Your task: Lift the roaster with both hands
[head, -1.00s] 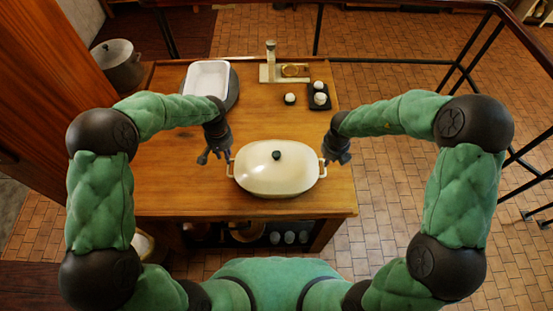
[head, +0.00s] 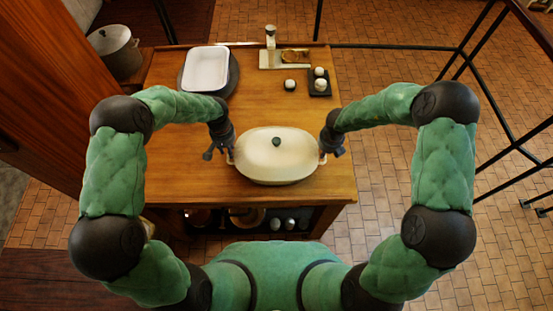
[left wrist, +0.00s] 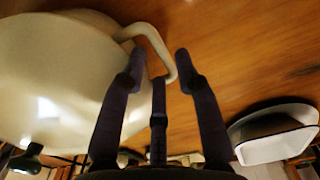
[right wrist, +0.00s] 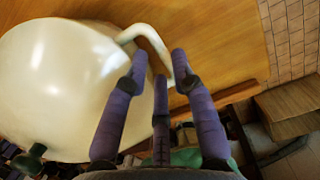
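The cream oval roaster (head: 262,160), lid on with a dark knob, sits near the front of the wooden table. My left gripper (head: 218,150) is at its left handle. In the left wrist view the roaster's handle (left wrist: 153,43) lies between the spread fingers (left wrist: 158,65). My right gripper (head: 331,147) is at the right end. In the right wrist view the other handle (right wrist: 150,40) lies between its spread fingers (right wrist: 156,65). Both grippers look open; I cannot tell whether any finger touches a handle.
The wooden table (head: 180,180) has a white tray (head: 208,68) at the back left. A cream scale (head: 285,60) stands at the back, with small white round things (head: 319,82) on a dark board to its right.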

